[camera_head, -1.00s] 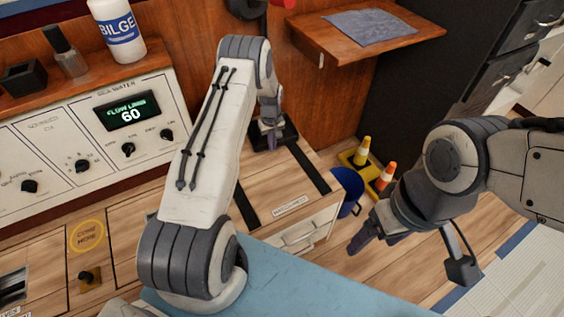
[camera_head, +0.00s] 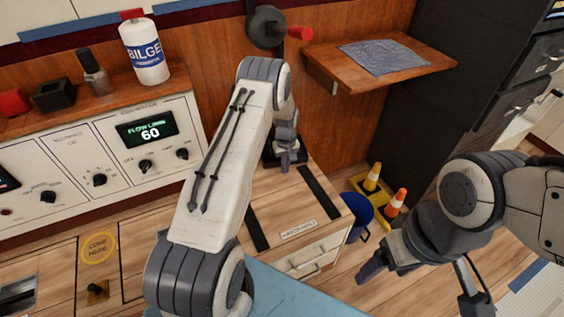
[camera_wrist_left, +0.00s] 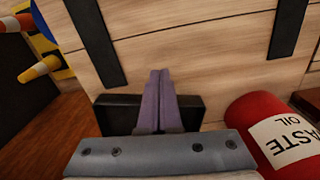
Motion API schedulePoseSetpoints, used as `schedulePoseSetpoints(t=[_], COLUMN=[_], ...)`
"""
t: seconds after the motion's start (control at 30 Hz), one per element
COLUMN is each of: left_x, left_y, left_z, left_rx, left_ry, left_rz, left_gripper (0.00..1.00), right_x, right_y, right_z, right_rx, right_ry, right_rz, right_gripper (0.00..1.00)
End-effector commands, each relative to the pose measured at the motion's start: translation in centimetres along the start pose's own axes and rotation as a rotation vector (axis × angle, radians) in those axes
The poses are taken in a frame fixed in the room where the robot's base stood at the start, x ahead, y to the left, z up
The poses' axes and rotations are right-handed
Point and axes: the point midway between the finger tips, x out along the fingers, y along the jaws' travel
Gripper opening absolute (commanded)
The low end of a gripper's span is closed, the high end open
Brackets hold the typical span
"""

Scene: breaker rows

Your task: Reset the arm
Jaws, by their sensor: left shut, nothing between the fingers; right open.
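My left arm (camera_head: 222,150) reaches up and away across the middle of the head view. My left gripper (camera_head: 286,160) is at its far end, just above the wooden counter near a black tray-like piece (camera_head: 268,158). In the left wrist view its two purple-grey fingers (camera_wrist_left: 159,92) are together with nothing between them, in front of a black box-like piece (camera_wrist_left: 110,112). My right gripper (camera_head: 372,268) is at the right, over the floor beside the drawer; its fingers are small and partly overlap in this view.
A drawer unit (camera_head: 298,262) with black strips stands below my left gripper. A blue bucket (camera_head: 357,212) and cones (camera_head: 396,202) stand on the floor. A wooden shelf (camera_head: 330,60) and red-handled wheel (camera_head: 266,27) are behind.

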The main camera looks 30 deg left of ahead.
Motion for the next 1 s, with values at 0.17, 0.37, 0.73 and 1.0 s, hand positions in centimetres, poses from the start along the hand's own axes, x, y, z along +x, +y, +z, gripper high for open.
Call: schedulePoseSetpoints(t=[0.17, 0.37, 0.73, 1.0], left_x=[-4.5, -7.3, -9.0, -18.9], left_y=[0.1, 0.0, 0.6, 6.2], left_z=[-0.2, -0.2, 0.4, 11.1], left_rx=[-0.001, 0.0, 0.022, 0.356], left_ry=[0.006, 0.004, 0.004, 0.011], left_rz=[0.004, 0.003, 0.003, 0.027], left_gripper=[0.0, 0.0, 0.0, 0.0], right_x=[-0.8, -1.2, -1.3, -1.3], right_y=[-0.1, -0.1, -0.1, -0.1], right_z=[0.0, 0.0, 0.0, -0.1], right_rx=[0.0, 0.0, 0.0, 0.0], right_ry=[-0.002, -0.002, -0.002, -0.002], right_rz=[0.0, 0.0, 0.0, 0.0], right_gripper=[0.76, 0.76, 0.76, 0.76])
